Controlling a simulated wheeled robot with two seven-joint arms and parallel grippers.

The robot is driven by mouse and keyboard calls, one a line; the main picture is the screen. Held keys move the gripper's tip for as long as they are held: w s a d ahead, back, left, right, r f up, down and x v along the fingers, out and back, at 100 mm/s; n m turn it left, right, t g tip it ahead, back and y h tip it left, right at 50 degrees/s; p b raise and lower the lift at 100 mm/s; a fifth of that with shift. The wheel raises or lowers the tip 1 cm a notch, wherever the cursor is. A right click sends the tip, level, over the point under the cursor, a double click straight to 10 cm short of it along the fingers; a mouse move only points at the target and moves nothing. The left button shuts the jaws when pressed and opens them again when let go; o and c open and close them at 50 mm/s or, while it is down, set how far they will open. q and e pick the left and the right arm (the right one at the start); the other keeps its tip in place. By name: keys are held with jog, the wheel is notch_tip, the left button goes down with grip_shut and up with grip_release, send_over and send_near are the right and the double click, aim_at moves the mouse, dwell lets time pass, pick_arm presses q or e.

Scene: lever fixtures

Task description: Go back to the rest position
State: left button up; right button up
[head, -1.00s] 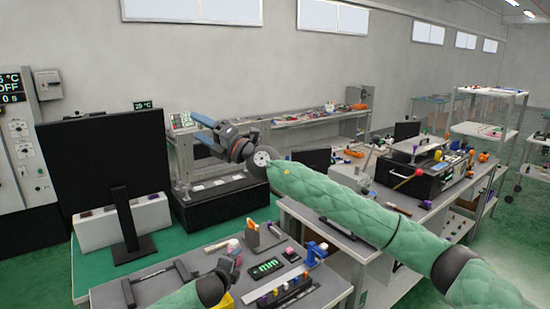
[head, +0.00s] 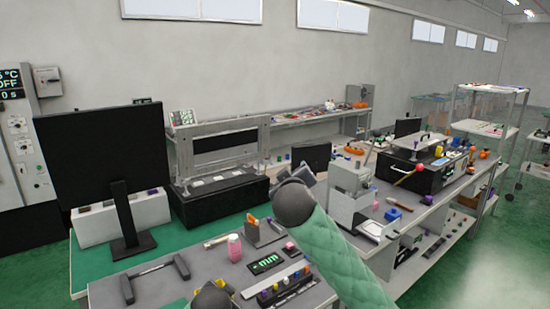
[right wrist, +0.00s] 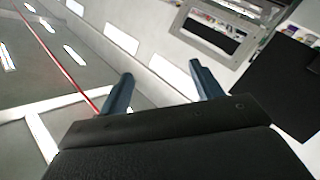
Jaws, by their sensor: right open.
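My right arm (head: 345,255), in green padding, rises from the bottom of the head view to a dark round wrist (head: 293,203). The gripper is mostly hidden behind that wrist, with grey parts showing past it. In the right wrist view my right gripper (right wrist: 163,86) has its two blue-grey fingers well apart, with nothing between them.
A black monitor (head: 100,160) stands at left. A grey work surface with a black handle bar (head: 155,272), a pink item (head: 234,247) and small coloured parts lies in front.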

jog(key=s+d+f+m+g+y+b, duration=0.1)
jog(key=s+d+f+g, duration=0.2)
jog(key=s+f, duration=0.8)
jog(key=s+d+f+m+g+b, duration=0.2)
jog(key=s+d+f+g, duration=0.25)
jog(key=f, duration=1.25)
jog(key=s+d+f+m+g+y+b, duration=0.1)
jog(key=s+d+f+g, duration=0.1)
jog(key=s+f, duration=0.95)
pick_arm(q)
jog(key=s+f+n+g+b, duration=0.1)
jog(key=s+f+n+g, duration=0.1)
jog(key=s+f, duration=0.7)
jog(key=s+a+f+n+g+h+b, duration=0.1)
jog(key=s+f+g, duration=0.2)
jog(key=s+f, duration=0.7)
jog(key=s+f+n+g+b, duration=0.1)
jog(key=s+f+n+g, duration=0.1)
jog(key=s+f, duration=0.8)
jog(key=s+g, duration=0.1)
jog(key=s, duration=0.8)
jog(key=shift+s+a+n+h, duration=0.2)
jog(key=shift+s+n+h, duration=0.1)
pick_arm(e)
jog(key=s+d+f+m+g, duration=0.1)
jog(key=s+f+g, duration=0.4)
jog(key=s+f, duration=1.7)
jog(key=shift+s+d+f+g, duration=0.2)
jog(key=shift+d+f+g, duration=0.15)
jog(key=shift+d, duration=0.1)
